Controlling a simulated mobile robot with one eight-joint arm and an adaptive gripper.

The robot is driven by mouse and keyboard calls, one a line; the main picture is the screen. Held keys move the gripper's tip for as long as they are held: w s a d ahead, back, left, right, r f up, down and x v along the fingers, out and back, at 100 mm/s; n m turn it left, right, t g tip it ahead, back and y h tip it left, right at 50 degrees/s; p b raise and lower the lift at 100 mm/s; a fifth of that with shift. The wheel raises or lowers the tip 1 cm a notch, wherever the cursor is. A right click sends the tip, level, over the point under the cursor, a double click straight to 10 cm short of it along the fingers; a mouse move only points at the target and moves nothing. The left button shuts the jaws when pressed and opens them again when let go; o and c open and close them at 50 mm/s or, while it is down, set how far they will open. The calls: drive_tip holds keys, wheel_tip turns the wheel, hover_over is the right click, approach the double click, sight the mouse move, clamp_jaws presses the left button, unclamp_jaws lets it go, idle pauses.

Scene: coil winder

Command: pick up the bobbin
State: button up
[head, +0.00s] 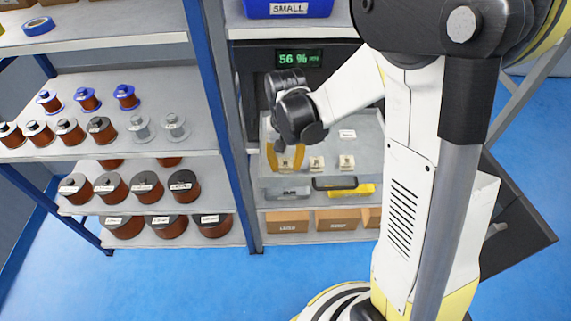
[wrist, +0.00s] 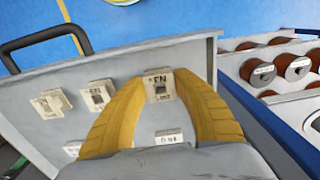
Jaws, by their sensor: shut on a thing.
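My gripper (wrist: 162,76) has yellow fingers, which are closed around a small cream bobbin (wrist: 159,88) with a dark middle and a printed label. In the head view my gripper (head: 288,160) points down over the left part of a grey drawer tray (head: 362,150); the held bobbin is hardly visible there. I cannot tell whether it touches the tray floor. Two similar bobbins stand in the tray, one nearer (wrist: 101,93) and one farther (wrist: 49,103) from my gripper in the wrist view. They also show to its right in the head view (head: 316,163).
The tray has a raised rim and a black handle (head: 335,183). A humidity display (head: 299,58) is above it. Shelves at left hold several copper wire spools (head: 110,186). A blue SMALL bin (head: 288,8) sits above; cardboard boxes (head: 287,221) are below. Blue floor is open in front.

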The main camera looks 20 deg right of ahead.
drive_tip(key=shift+r, duration=0.1)
wheel_tip(320, 180, up, 5)
drive_tip(key=shift+f+p, duration=0.2)
drive_tip(key=shift+p, duration=0.9)
drive_tip(key=s+d+r+p, duration=0.2)
drive_tip(key=s+d+r, duration=0.3)
drive_tip(key=d, duration=0.5)
drive_tip(key=shift+s+r+p, duration=0.35)
drive_tip(key=shift+r, duration=0.25)
drive_tip(key=shift+d, duration=0.1)
